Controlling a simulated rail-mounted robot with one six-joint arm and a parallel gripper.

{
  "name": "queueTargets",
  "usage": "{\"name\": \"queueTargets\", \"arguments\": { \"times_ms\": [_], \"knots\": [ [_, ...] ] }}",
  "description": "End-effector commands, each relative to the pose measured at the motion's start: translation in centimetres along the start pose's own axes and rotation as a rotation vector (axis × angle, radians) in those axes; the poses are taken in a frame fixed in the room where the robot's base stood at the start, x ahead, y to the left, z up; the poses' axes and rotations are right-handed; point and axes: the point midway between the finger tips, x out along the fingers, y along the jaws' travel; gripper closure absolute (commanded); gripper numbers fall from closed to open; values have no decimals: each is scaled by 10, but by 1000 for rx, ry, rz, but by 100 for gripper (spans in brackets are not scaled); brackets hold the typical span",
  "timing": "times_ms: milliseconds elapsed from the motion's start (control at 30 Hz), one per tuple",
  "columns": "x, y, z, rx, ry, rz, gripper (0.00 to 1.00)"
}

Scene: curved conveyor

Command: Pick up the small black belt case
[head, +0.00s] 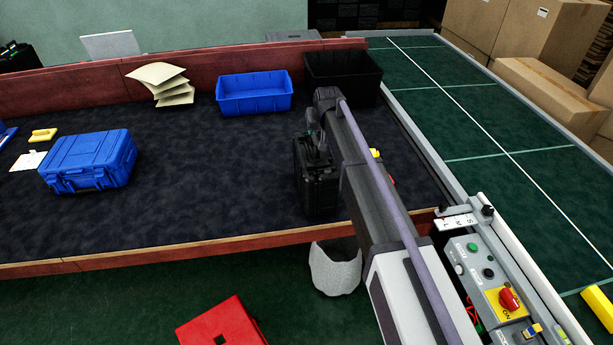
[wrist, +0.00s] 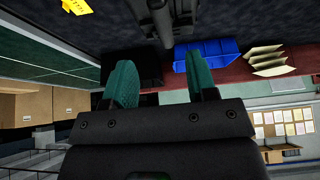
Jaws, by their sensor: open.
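My gripper (wrist: 158,62) shows in the wrist view, which is upside down. Its two teal fingers stand apart with nothing held between them. A dark, narrow shape (wrist: 163,18) lies beyond the fingertips over the dark table surface; I cannot tell whether it is the small black belt case. In the head view, a black boxy form (head: 316,188) stands over the middle of the table at the end of my arm. I cannot separate case from gripper there, and the fingertips are hidden.
A blue bin (head: 255,94) and a black bin (head: 343,79) stand along the back edge. A blue hard case (head: 88,160) and papers (head: 160,82) are to the left. A green conveyor (head: 480,125) and a control box (head: 490,272) are to the right.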

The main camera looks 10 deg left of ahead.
Motion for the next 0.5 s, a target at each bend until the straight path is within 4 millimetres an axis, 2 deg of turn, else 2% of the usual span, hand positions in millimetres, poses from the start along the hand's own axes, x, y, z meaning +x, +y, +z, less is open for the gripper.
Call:
{"name": "queueTargets", "arguments": {
  "times_ms": [33, 100, 333, 500],
  "knots": [
    [22, 0, 4, 0, 0, 0, 48],
    [35, 0, 4, 0, -1, 0, 48],
    [42, -1, 2, 0, -1, 0, 48],
    [78, -5, 8, 0, -2, 0, 48]
  ]
}}
